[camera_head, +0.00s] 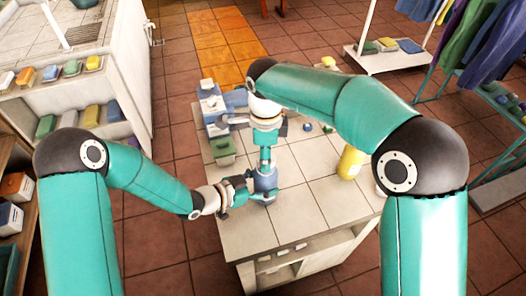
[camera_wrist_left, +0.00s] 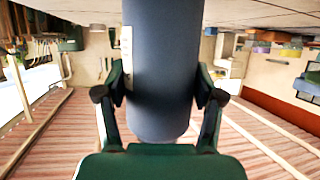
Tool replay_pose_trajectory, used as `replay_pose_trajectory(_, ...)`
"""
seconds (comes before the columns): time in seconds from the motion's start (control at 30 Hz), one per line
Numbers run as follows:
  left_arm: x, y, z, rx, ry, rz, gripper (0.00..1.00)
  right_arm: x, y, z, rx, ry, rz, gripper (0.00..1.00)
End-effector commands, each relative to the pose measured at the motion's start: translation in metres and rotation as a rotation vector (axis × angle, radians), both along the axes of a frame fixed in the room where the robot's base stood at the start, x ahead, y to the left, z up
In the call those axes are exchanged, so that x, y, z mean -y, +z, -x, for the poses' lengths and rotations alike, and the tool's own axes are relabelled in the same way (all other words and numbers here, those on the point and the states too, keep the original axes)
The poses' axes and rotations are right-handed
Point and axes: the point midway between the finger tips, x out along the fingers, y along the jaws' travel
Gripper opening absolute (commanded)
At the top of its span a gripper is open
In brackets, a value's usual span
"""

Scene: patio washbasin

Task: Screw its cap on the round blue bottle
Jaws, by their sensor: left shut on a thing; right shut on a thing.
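The round blue bottle (camera_head: 265,181) stands on the tiled top of the low table, near its left edge. My left gripper (camera_head: 246,189) is shut around the bottle's body from the left. In the left wrist view the dark blue bottle (camera_wrist_left: 162,70) fills the space between the two fingers of my left gripper (camera_wrist_left: 160,100). My right gripper (camera_head: 265,150) points straight down over the bottle's top and is shut on the cap, which its fingers hide. I cannot tell whether cap and bottle neck touch.
The table's front is clear. A washbasin unit (camera_head: 110,50) stands at the left.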

Motion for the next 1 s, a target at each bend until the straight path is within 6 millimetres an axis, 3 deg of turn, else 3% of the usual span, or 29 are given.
replay_pose_trajectory(1.0,0.000,-0.001,0.000,-0.002,0.000,-0.001,0.05,0.000,-0.014,0.000,-0.001,0.000,0.001,0.37)
